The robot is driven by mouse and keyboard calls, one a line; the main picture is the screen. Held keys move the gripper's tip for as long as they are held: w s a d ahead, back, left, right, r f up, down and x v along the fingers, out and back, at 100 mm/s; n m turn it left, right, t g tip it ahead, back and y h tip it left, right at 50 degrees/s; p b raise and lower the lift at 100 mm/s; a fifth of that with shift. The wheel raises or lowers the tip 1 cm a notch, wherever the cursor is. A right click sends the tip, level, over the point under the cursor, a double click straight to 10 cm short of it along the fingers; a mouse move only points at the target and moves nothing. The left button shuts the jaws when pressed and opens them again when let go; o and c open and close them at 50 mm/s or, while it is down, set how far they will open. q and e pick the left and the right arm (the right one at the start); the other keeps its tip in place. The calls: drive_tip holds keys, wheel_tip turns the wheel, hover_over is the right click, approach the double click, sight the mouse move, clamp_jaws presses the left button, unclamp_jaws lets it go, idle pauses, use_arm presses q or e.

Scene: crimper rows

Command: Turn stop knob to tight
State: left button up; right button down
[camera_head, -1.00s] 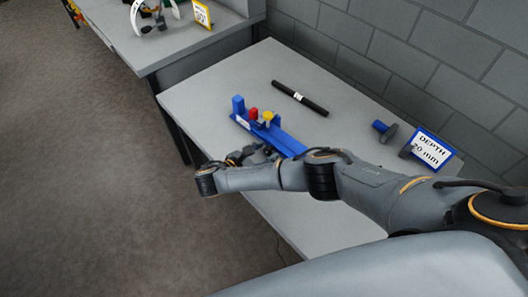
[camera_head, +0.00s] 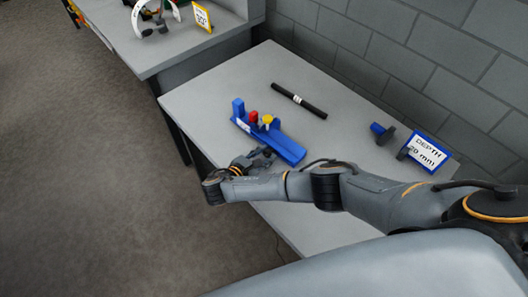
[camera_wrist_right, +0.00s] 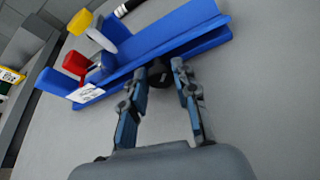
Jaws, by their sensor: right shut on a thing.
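The blue fixture (camera_head: 288,149) lies on the grey table, a long channel with an upright blue block at its far left end. It also shows in the right wrist view (camera_wrist_right: 188,38). A black knob (camera_wrist_right: 160,76) sits at its near side in the wrist view, between the fingers of my right gripper (camera_wrist_right: 158,68), which is shut on it. In the head view my right gripper (camera_head: 264,154) is at the fixture's near side, and the knob cannot be made out there. Whether the knob is tight cannot be told. My left gripper is not in view.
On the fixture are a red part (camera_head: 253,116) and a yellow knob (camera_head: 267,119). A black rod (camera_head: 299,100) lies behind it. A blue-and-black tool (camera_head: 382,132) and a "DEPTH 20 mm" sign (camera_head: 428,153) stand at the right by the brick wall.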

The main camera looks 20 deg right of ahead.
drive_tip(key=c, duration=1)
unclamp_jaws()
drive_tip(key=v, duration=1)
drive_tip(key=shift+s+a+f, duration=0.1)
drive_tip(key=shift+s+a, duration=0.1)
drive_tip(key=shift+a, duration=0.05)
drive_tip(key=shift+s+a+r, duration=0.35)
drive_tip(key=shift+a+r, duration=0.1)
drive_tip(key=shift+a, duration=0.1)
